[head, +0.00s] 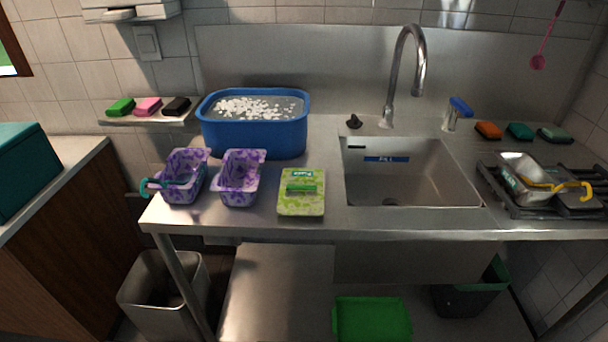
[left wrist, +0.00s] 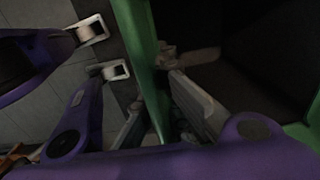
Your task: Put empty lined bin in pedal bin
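In the left wrist view a green rim (left wrist: 142,50) runs down past a very dark interior, which looks like a bin. My left gripper (left wrist: 158,92) has one grey finger on the inner side of this rim and the other on the outer side, both close against it. Neither gripper shows in the head view. In the head view a grey metal bin (head: 165,305) stands open on the floor at the lower left. A dark green bin (head: 470,297) stands at the lower right under the counter, partly hidden. I cannot tell which is the pedal bin.
The counter carries a blue tub (head: 255,135), two purple patterned containers (head: 182,178) and a green packet (head: 302,195) left of the sink (head: 405,175). A metal pan (head: 520,180) sits on the rack at right. A bright green tray (head: 372,318) lies below.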

